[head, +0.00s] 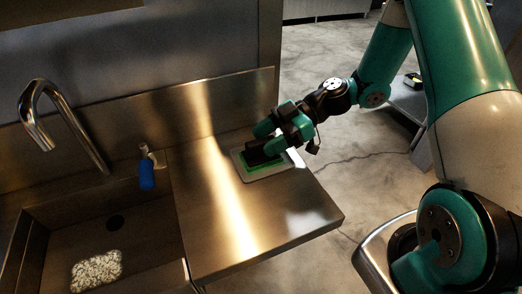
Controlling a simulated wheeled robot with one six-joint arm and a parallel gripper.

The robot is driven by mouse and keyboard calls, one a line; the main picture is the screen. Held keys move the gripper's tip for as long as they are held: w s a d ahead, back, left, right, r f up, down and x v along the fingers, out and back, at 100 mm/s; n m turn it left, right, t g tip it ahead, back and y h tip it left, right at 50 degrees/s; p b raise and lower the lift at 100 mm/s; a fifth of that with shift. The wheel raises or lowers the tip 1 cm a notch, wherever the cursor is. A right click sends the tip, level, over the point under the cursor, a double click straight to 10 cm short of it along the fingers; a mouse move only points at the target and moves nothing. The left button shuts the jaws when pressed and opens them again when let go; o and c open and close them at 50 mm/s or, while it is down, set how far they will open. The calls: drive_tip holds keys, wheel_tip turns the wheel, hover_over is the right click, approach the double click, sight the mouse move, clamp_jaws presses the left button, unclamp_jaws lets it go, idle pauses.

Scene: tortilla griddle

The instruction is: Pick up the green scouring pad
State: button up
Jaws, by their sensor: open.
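The green scouring pad (262,167) lies flat on a pale grey tray or mat (286,171) on the steel counter, toward its back right. My gripper (254,157) is directly over the pad, with its dark fingers pointing left and down and covering much of it. The gripper is open. The pad shows as a green strip below and beside the fingers. I cannot tell whether the fingers touch the pad or hang just above it.
A steel sink (115,222) with a tap (60,122) is at left. A speckled pale block (97,270) lies in its basin. A blue-handled item (147,176) stands at the sink's back right edge. The counter (240,230) is clear in front, ending at right above the floor.

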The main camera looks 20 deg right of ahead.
drive_tip(key=shift+x, duration=0.9)
drive_tip(key=shift+c, duration=0.4)
clamp_jaws()
